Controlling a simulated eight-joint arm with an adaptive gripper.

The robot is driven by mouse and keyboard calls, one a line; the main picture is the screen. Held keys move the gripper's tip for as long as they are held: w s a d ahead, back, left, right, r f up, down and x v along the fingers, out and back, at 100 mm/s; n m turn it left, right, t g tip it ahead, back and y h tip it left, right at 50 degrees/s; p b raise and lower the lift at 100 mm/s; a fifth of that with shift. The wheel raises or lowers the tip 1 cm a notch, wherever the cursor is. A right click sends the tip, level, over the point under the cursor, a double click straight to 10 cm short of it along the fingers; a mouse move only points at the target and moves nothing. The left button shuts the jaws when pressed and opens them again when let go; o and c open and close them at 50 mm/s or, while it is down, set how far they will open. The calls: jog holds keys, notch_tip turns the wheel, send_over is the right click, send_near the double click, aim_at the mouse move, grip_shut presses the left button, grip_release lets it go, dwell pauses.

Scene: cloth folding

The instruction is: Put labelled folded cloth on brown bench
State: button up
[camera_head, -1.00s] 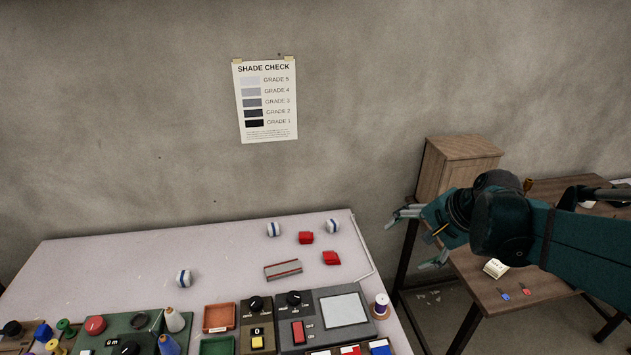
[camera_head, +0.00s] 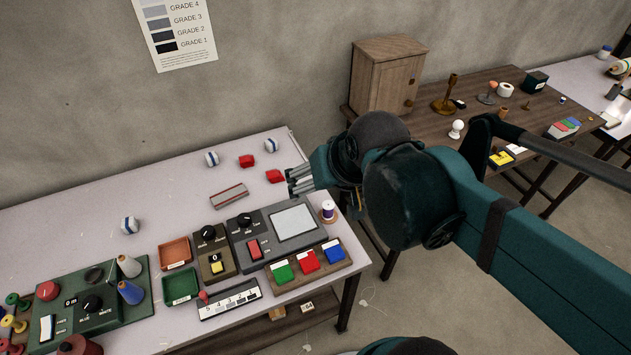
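My gripper (camera_head: 299,181) hangs over the right end of the pale table, with grey fingers pointing left toward the red items. From this angle I cannot tell how far apart the fingers are, and no cloth shows between them. The brown bench (camera_head: 425,125) stands to the right behind my arm, which hides part of its top. I cannot make out a labelled folded cloth for certain.
The pale table (camera_head: 70,215) also carries a grey device with a screen (camera_head: 295,222), an orange tray (camera_head: 176,252), a green tray (camera_head: 180,286) and green, red and blue blocks (camera_head: 308,260). A wooden cabinet (camera_head: 380,80) and a brass candlestick (camera_head: 447,95) stand on the bench.

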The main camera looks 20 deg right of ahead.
jog(key=shift+s+a+n, duration=0.6)
jog(key=shift+s+n, duration=0.15)
jog(key=shift+n, duration=0.05)
